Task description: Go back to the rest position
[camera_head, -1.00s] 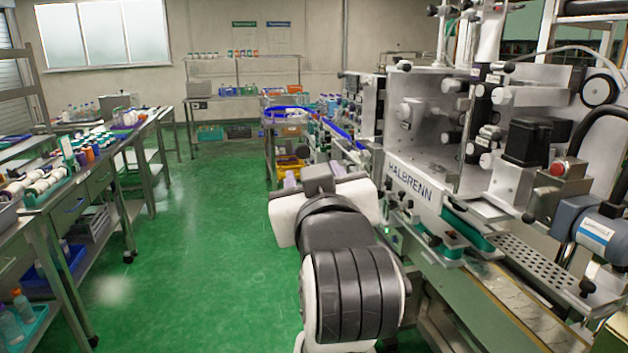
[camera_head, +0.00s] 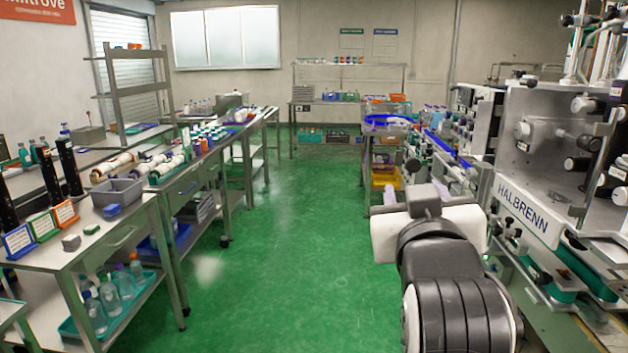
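My gripper (camera_head: 416,191) is at the far end of my black and white arm, held out ahead over the aisle, to the left of the HALBRENN machine (camera_head: 522,207). The wide white hand shows from behind. Two pale lavender fingers stick out beyond it, apart from each other, with a grey block on the hand between them in the picture. The fingertips are partly hidden by the hand. I see nothing held between them.
The green floor (camera_head: 290,250) is clear ahead and to the left of my arm. Steel benches with bottles, rollers and a grey bin (camera_head: 118,191) line the left. A table with a blue-rimmed tray (camera_head: 388,121) and yellow bin (camera_head: 384,177) stands beyond my gripper.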

